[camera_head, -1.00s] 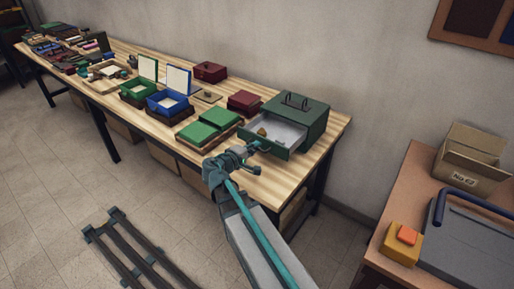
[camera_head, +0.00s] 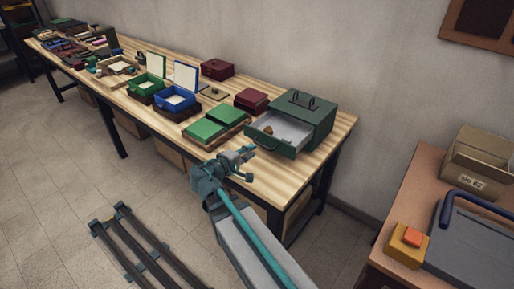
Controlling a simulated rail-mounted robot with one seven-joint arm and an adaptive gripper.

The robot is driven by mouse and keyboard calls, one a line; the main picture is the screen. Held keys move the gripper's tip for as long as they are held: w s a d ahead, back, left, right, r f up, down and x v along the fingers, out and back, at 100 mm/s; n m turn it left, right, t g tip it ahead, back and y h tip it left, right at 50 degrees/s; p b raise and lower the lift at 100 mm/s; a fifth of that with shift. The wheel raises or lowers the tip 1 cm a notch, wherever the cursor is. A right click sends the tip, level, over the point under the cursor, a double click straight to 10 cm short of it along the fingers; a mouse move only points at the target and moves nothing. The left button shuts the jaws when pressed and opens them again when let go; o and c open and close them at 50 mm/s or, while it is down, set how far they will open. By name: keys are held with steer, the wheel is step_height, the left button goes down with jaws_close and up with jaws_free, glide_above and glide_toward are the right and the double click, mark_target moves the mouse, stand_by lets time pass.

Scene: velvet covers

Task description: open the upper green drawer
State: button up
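The green drawer box (camera_head: 318,128) stands at the right end of the long wooden table, with a dark handle on top. Its drawer (camera_head: 290,131) is pulled out toward the front left. The drawer's pale inside shows, with a small brown object (camera_head: 268,130) in it. Only this one drawer can be made out. My gripper (camera_head: 250,164) is in front of the drawer and a little below it in the picture, apart from the drawer front. Its fingers are spread and nothing shows between them.
Green boxes (camera_head: 207,129) and a dark red box (camera_head: 251,99) stand left of the drawer box on the table (camera_head: 322,160). Open green and blue boxes stand farther left. A brown side table (camera_head: 400,225) with a carton (camera_head: 476,163) is at the right.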

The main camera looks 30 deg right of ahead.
steer(key=shift+v, duration=2.5)
steer(key=shift+r, duration=0.1)
